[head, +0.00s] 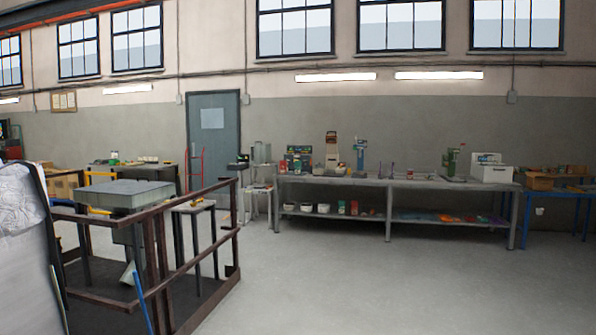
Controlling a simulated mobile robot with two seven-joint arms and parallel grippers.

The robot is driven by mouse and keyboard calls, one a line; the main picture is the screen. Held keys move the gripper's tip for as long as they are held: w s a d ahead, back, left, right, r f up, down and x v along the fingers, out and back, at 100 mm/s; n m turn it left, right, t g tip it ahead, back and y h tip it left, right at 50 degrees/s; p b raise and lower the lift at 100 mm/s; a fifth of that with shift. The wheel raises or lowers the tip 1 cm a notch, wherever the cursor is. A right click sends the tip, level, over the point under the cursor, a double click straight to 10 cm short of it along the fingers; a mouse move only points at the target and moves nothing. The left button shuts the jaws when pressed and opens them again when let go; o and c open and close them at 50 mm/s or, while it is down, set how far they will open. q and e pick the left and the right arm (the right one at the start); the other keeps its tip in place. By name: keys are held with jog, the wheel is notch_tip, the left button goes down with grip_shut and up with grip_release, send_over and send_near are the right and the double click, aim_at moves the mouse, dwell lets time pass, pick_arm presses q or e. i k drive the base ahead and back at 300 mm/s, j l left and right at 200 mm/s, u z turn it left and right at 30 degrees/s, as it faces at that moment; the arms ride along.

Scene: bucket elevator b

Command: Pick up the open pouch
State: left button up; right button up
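I cannot make out an open pouch for certain in the head view. Small flat coloured items (447,217) lie on the lower shelf of the long grey workbench (330,181) at the far wall. They are too small to tell apart. Neither of my grippers is in view.
Brown railings (190,265) surround a grey metal box (125,195) at the left. A whitish wrapped bulk (18,200) stands at the left edge. A blue-framed table (565,191) is at the far right. The grey floor (390,285) before the workbench is clear.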

aim_at(297, 164)
jog(key=i, duration=7.75)
jog(key=i+j+z, duration=0.1)
jog(key=i, duration=0.7)
jog(key=i+j, duration=0.15)
jog(key=i, duration=0.7)
jog(key=l+z, duration=0.05)
